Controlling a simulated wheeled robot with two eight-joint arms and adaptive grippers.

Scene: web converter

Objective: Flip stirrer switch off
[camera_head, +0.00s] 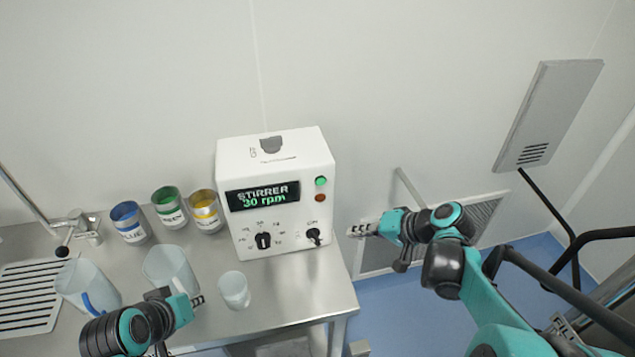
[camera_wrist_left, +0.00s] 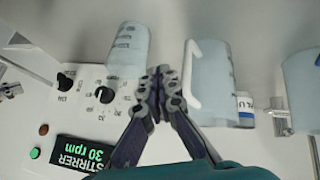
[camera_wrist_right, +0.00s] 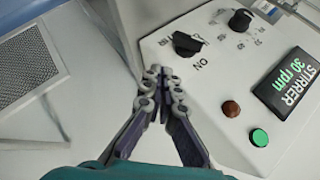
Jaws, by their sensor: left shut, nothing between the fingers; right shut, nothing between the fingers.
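The white stirrer box (camera_head: 275,165) stands at the back of the steel table. Its display (camera_head: 262,196) reads "STIRRER 30 rpm". The black stirrer switch (camera_head: 313,236) is at the lower right of its front, and a speed dial (camera_head: 263,240) is to its left. In the right wrist view the switch (camera_wrist_right: 187,43) lies above the fingertips, with "ON" printed beside it. My right gripper (camera_head: 358,231) is shut and empty, just right of the box and apart from the switch. My left gripper (camera_head: 196,301) is shut and empty above the table, near the clear beakers.
Blue (camera_head: 129,222), green (camera_head: 169,207) and yellow (camera_head: 205,211) cans stand left of the box. A small beaker (camera_head: 234,290) and larger jugs (camera_head: 170,270) stand in front. A green light (camera_head: 320,182) and red button (camera_head: 320,198) sit beside the display. A wall grille (camera_head: 375,258) is at right.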

